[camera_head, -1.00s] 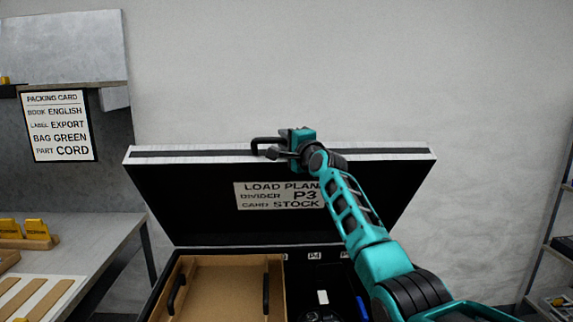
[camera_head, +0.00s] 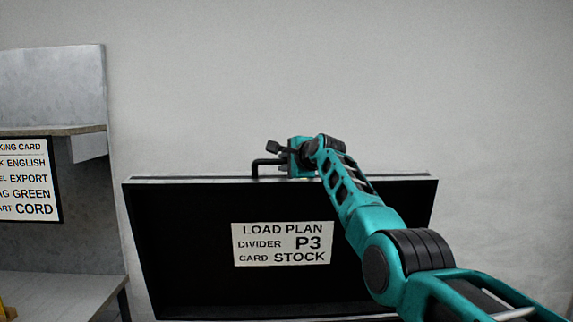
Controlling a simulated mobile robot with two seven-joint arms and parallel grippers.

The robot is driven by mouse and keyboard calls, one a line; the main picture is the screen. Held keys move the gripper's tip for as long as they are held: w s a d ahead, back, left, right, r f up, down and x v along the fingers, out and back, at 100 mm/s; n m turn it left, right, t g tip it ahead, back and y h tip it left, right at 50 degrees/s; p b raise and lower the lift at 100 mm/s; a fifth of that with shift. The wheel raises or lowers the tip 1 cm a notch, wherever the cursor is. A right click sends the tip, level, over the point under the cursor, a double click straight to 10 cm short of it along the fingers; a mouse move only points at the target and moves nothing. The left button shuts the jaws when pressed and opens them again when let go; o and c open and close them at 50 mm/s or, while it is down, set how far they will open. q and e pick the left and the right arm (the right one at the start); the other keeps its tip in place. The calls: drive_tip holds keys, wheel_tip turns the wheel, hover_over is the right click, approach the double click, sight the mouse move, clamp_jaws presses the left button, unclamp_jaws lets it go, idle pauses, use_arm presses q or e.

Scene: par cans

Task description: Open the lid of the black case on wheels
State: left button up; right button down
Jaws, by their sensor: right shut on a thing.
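The lid (camera_head: 185,250) of the black case stands raised, its dark inside facing me. A white load plan card (camera_head: 282,244) on it reads DIVIDER P3, CARD STOCK. A black handle (camera_head: 262,168) sticks up from the lid's top edge. My right gripper (camera_head: 284,152) is at that handle, shut on it, with my teal arm reaching up from the lower right across the lid's right part. The case's body and wheels are out of view below. My left gripper is not in view.
At the left stands a grey workbench (camera_head: 60,292) with a back panel, a shelf (camera_head: 50,131) and a packing card (camera_head: 25,180). The plain wall (camera_head: 400,80) is behind the lid. The space above the lid is clear.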

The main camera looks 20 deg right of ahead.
drive_tip(key=shift+w+d+f, duration=0.1)
drive_tip(key=shift+w, duration=0.35)
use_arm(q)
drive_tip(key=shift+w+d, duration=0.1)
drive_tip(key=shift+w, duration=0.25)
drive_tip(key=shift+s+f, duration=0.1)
use_arm(e)
drive_tip(key=c, duration=1.1)
unclamp_jaws()
drive_tip(key=shift+o, duration=0.2)
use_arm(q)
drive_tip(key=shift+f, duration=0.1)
use_arm(e)
drive_tip(key=shift+s+b, duration=0.3)
drive_tip(key=shift+b, duration=0.1)
drive_tip(key=shift+b+v, duration=0.75)
drive_tip(key=shift+v, duration=0.2)
use_arm(q)
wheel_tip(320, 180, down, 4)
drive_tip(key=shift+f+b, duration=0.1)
drive_tip(key=shift+b, duration=1)
use_arm(e)
drive_tip(key=v, duration=1)
drive_tip(key=shift+r, duration=0.3)
